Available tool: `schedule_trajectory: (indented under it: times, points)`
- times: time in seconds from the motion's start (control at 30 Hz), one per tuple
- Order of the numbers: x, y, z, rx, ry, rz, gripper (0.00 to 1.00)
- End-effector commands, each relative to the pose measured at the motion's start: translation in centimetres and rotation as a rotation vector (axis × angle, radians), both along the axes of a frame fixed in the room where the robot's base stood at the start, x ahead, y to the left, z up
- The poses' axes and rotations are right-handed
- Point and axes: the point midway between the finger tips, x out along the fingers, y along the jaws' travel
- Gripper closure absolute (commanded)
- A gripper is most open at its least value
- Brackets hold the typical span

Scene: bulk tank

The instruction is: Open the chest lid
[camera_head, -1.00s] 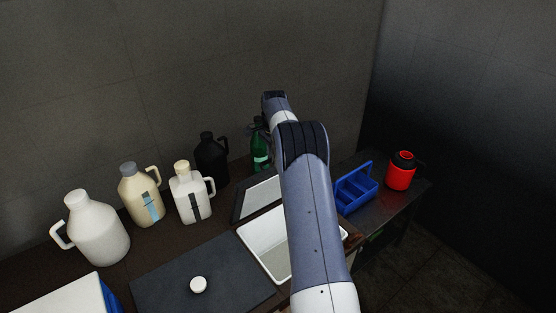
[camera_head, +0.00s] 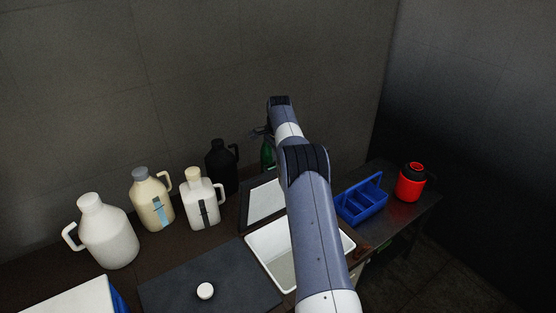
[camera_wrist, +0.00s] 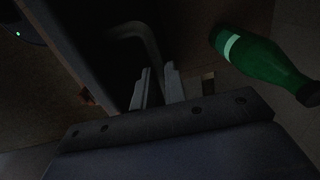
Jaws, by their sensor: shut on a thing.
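The white chest (camera_head: 268,248) stands open on the bench in the head view, its pale inside partly hidden by my arm. Its lid (camera_head: 264,203), a dark-rimmed panel with a white inner face, stands raised and steeply tilted at the chest's back edge. In the wrist view the lid (camera_wrist: 82,50) is a dark panel with a curved grey handle (camera_wrist: 128,30). My gripper (camera_wrist: 157,70) is shut on this handle, behind the lid; the exact contact is dim. In the head view my arm mostly hides the gripper.
A green bottle (camera_head: 267,154) stands behind the lid and also shows close to my gripper in the wrist view (camera_wrist: 262,60). A black jug (camera_head: 220,165) and several pale jugs stand left. A blue caddy (camera_head: 362,205) and red jar (camera_head: 411,183) stand right.

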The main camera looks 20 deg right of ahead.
Motion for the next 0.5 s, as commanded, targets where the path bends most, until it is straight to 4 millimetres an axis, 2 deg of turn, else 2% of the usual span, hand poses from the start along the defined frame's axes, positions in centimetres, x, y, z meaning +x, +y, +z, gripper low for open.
schedule_trajectory:
  times: [0.03,0.07,0.3,0.5]
  points:
    - [-0.22,0.31,-1.15,0.007,0.017,0.004,1.00]
    - [-0.22,0.31,-1.15,0.007,0.017,0.004,0.86]
    - [-0.16,0.14,-0.75,0.004,0.011,0.001,0.66]
    - [-0.14,0.07,-0.56,0.002,0.010,0.000,0.66]
